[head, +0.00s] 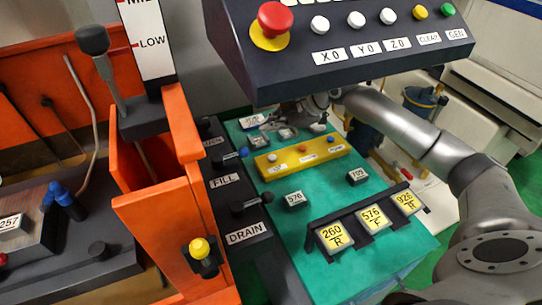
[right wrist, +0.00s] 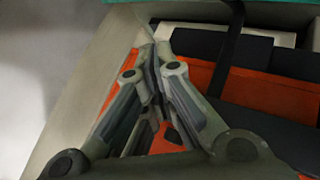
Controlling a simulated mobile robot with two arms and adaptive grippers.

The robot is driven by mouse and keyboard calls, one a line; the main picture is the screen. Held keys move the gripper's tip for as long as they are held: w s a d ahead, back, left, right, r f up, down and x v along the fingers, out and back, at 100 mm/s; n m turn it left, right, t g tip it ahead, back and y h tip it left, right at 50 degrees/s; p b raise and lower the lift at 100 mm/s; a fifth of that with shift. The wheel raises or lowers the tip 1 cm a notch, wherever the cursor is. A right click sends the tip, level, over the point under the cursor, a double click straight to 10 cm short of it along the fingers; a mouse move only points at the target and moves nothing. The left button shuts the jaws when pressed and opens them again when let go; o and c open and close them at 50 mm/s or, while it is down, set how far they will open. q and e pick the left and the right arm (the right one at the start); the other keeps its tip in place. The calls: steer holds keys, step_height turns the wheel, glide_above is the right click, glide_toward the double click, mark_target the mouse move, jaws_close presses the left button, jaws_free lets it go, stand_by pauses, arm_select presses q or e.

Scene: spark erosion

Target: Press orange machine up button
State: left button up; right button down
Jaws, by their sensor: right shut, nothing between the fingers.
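The orange machine (head: 155,215) stands at the left of the head view. A yellow knob (head: 200,249) sits on a small black box on its front. No button marked "up" can be made out. My right arm reaches in from the right, and my right gripper (head: 272,124) is partly hidden beneath the dark control panel. In the right wrist view the right gripper (right wrist: 152,52) is shut and empty, with orange surfaces (right wrist: 245,85) and dark parts beyond it. I cannot tell whether its tips touch anything. My left gripper is out of view.
The dark control panel (head: 350,65) with a red emergency button (head: 276,18) overhangs the scene. A teal table (head: 300,230) carries a yellow button bar (head: 302,158) and a black rack (head: 345,218) with yellow tags. Black FILL and DRAIN levers (head: 250,204) stand beside the orange machine.

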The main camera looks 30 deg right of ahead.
steer(key=b, duration=0.7)
glide_above(271, 159)
step_height(271, 159, down, 8)
steer(key=shift+r, duration=0.1)
steer(key=shift+f, duration=0.5)
stand_by(0.4)
steer(key=shift+f, duration=0.2)
steer(key=shift+f, duration=0.25)
